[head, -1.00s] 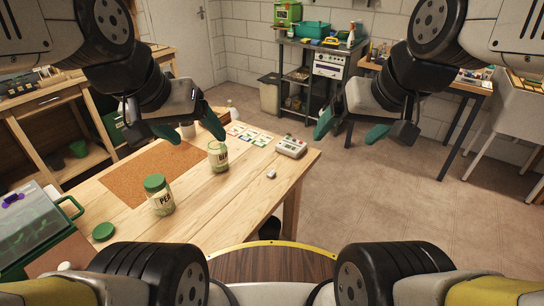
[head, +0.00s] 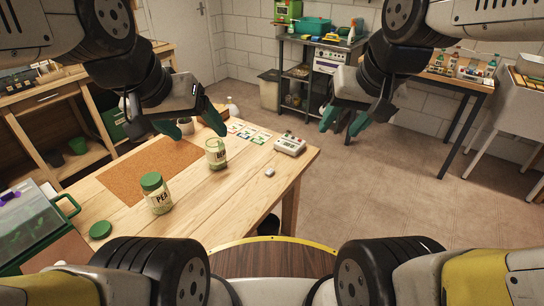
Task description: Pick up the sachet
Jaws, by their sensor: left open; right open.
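Several small flat coloured packets or cards (head: 248,132) lie at the far right part of the wooden table (head: 222,205); I cannot tell which, if any, is the sachet. My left gripper (head: 190,124) is open and empty, over the far side of the table, left of these packets. Its green fingertips are spread apart. My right gripper (head: 342,121) is open and empty, to the right of the table, above open floor. A small pale object (head: 269,172) lies near the table's right edge, too small to identify.
A jar labelled PEA (head: 156,194) and an open glass jar (head: 216,154) stand on the table. A green lid (head: 100,229), a cork mat (head: 150,170), a white device (head: 290,145) and a clear green-handled box (head: 32,225) are also there. Floor to the right is clear.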

